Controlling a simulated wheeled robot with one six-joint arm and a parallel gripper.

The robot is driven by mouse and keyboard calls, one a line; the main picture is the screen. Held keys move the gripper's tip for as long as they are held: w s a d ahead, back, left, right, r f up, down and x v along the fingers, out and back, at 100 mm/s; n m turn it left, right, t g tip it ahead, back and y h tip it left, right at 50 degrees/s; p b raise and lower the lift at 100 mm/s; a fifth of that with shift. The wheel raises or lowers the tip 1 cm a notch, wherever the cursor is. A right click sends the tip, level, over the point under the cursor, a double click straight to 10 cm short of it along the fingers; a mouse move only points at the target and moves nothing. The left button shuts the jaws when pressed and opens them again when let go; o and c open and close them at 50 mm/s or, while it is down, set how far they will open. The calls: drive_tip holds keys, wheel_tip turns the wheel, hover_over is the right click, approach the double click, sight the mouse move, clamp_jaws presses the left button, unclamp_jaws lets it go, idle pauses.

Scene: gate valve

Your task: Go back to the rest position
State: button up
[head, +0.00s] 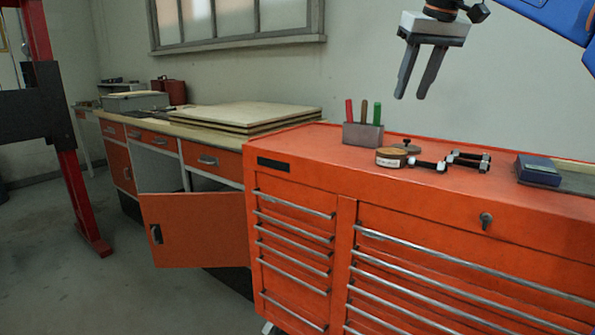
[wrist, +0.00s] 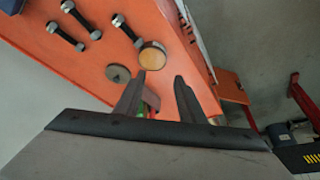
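My gripper (head: 411,97) is in the air above the orange tool chest (head: 290,185), at the upper right of the head view. Its two grey fingers point down and stand apart with nothing between them. In the wrist view the fingers (wrist: 159,76) also show a gap, with part of the chest top and a bit of green behind them. The gripper touches nothing.
On the chest top are a tool holder (head: 363,135) with red and green handles, a round tan-topped piece (head: 391,157), a grey disc (wrist: 118,74), several dark bolt-like parts (head: 470,159) and a blue box (head: 538,170). A cabinet door (head: 197,230) hangs open.

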drive_tip(key=s+d+f, duration=0.1)
drive_tip(key=s+f, duration=0.8)
drive_tip(key=f, duration=0.5)
drive_tip(key=s+d+f+m, duration=0.1)
drive_tip(key=s+f, duration=0.9)
drive_tip(key=f, duration=0.4)
drive_tip(key=s+d+f+m+h, duration=0.1)
drive_tip(key=s+f, duration=0.9)
drive_tip(key=f, duration=0.5)
drive_tip(key=shift+s+d, duration=0.15)
drive_tip(key=shift+d, duration=0.1)
